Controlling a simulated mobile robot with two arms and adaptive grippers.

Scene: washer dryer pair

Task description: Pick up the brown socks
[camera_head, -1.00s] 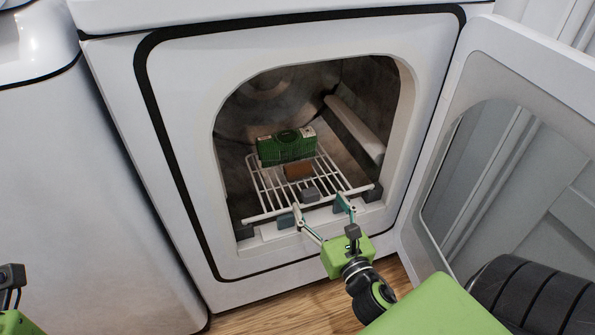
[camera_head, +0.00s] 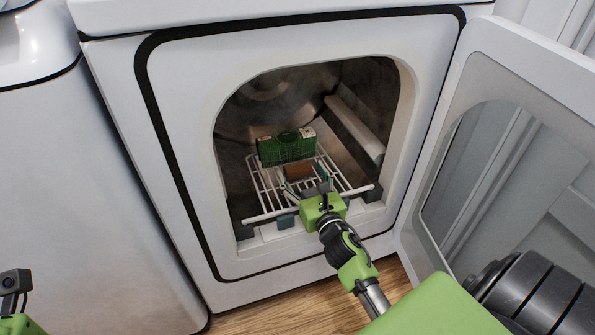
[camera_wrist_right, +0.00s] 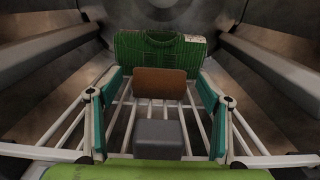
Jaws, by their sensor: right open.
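The brown socks (camera_head: 298,172) show as a small brown block on a white wire rack (camera_head: 258,184) inside the open dryer. They also show in the right wrist view (camera_wrist_right: 160,82), just in front of a green bundle. My right gripper (camera_head: 306,183) reaches in through the dryer opening, low over the rack. It is open, with its teal fingertips to either side of the brown block in the right wrist view (camera_wrist_right: 158,82); I see no clear contact.
The green bundle (camera_head: 286,147) sits behind the brown socks. The open dryer door (camera_head: 500,70) stands on the right, and another white appliance (camera_head: 70,180) is on the left. Wooden floor (camera_head: 290,308) shows below.

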